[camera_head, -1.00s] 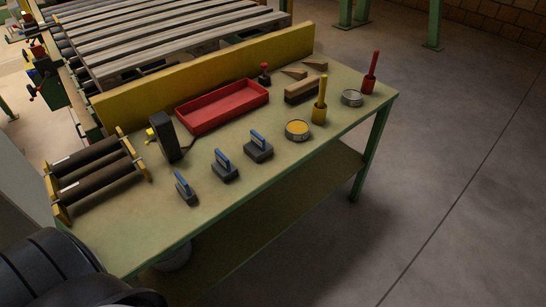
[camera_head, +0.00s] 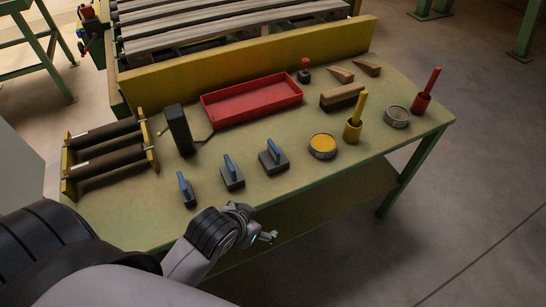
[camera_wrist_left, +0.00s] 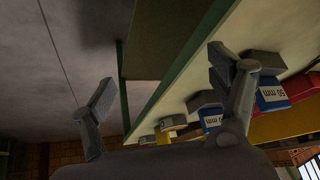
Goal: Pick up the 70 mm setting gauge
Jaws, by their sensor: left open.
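Three setting gauges with dark grey bases and blue upright grips stand in a row on the green bench: a left gauge (camera_head: 187,190), a middle gauge (camera_head: 232,174) and a right gauge (camera_head: 273,157). Their sizes cannot be read in the head view. In the left wrist view, one blue grip (camera_wrist_left: 273,93) seems to read 50 mm; the label on another grip (camera_wrist_left: 211,120) is too small to read surely. No 70 mm label is legible. My left gripper (camera_head: 257,223) is open and empty by the bench's front edge, in front of the gauges. My right gripper is out of view.
A red tray (camera_head: 250,103) lies behind the gauges. A black upright block (camera_head: 179,130) and a roller frame (camera_head: 108,148) are at left.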

